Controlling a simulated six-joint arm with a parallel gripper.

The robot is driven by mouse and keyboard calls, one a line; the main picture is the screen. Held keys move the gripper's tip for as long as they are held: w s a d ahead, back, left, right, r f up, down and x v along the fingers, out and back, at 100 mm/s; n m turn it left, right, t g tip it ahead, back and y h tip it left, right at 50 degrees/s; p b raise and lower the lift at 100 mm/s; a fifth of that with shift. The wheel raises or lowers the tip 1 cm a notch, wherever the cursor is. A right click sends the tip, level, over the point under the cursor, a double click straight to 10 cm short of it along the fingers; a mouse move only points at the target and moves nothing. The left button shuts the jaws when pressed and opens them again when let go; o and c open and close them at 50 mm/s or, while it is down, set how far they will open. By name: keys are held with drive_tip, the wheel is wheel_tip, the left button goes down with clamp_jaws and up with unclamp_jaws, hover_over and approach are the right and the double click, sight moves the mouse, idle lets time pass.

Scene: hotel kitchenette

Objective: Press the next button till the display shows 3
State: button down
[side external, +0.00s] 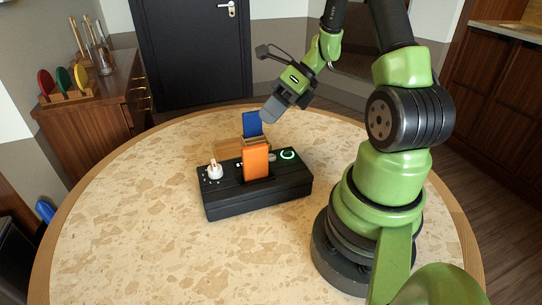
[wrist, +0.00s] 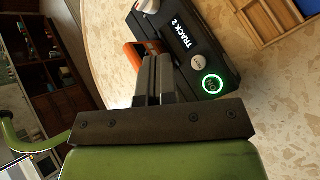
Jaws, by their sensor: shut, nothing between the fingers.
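A black box (side external: 258,194) stands on the round table, and its top shows in the wrist view (wrist: 180,22). Its display (wrist: 190,37) reads "TRACK 2". A pale round button (wrist: 197,62) sits beside the display; its label is too small to read surely. A green-lit ring button (wrist: 212,84) is near the box's end and also shows in the side view (side external: 287,155). My gripper (side external: 268,116) is shut and empty, above and behind the box, apart from it. In the wrist view my fingers (wrist: 154,62) show left of the buttons.
An orange upright piece (side external: 255,162) stands at the box's front, partly hiding its top. A white knob (side external: 214,172) is at its left end. A wooden holder (side external: 229,147) with a blue item (side external: 252,124) stands behind. The table front is clear.

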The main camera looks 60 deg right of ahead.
sight(271, 155)
drive_tip(key=shift+f, duration=3.3)
drive_tip(key=shift+f, duration=0.4)
drive_tip(key=shift+f, duration=0.35)
drive_tip(key=shift+r, duration=0.8)
drive_tip(key=shift+r, duration=2.5)
